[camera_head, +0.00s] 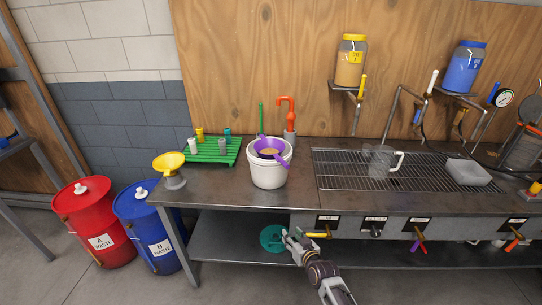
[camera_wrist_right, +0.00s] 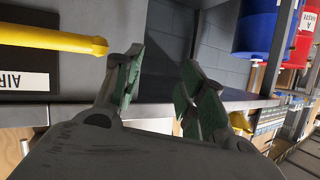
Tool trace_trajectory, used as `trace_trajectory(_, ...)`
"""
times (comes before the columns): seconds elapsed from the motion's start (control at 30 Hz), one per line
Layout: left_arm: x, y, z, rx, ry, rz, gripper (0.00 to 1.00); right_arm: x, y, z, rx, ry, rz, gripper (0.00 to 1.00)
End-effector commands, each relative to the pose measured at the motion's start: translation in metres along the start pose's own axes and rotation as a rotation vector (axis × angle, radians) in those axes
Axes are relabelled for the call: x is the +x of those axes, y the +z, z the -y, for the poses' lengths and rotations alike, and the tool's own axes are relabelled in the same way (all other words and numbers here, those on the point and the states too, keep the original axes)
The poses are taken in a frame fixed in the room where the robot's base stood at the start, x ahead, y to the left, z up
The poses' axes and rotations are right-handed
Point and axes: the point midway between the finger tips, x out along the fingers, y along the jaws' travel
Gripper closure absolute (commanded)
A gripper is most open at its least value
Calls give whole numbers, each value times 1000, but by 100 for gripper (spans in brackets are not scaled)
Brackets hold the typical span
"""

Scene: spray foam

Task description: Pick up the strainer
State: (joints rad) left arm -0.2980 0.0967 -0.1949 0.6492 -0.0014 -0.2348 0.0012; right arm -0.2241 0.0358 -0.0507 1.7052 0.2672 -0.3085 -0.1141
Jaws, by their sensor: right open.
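A purple strainer (camera_head: 266,146), with a tan centre and a purple handle, rests in the top of a white bucket (camera_head: 268,175) on the metal table. My right gripper (camera_head: 290,236) is in front of the table's front edge, below and apart from the strainer. In the right wrist view my right gripper (camera_wrist_right: 161,70) has its two green-padded fingers spread with nothing between them. The strainer does not show in that view. My left gripper is not in view.
A yellow valve handle (camera_head: 317,235) is close beside my right gripper. A teal round object (camera_head: 272,238) lies on the lower shelf behind it. A clear jug (camera_head: 380,161) stands on the grate.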

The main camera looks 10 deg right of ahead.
Motion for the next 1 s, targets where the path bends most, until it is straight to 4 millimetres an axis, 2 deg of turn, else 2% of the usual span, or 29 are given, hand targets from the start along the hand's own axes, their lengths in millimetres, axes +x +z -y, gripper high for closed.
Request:
trace_trajectory(0.03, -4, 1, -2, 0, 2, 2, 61, -5, -30, 3, 7, -4, -42, 59)
trace_trajectory(0.3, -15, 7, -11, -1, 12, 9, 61, -42, -162, 16, 35, -30, -243, 59)
trace_trajectory(0.4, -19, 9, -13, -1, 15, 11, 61, -58, -201, 19, 41, -37, -305, 59)
trace_trajectory(0.5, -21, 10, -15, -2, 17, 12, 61, -72, -229, 22, 47, -44, -352, 59)
trace_trajectory(0.67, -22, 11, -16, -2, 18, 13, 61, -82, -248, 24, 49, -48, -385, 59)
trace_trajectory(1.0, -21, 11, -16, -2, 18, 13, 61, -82, -250, 24, 49, -49, -388, 59)
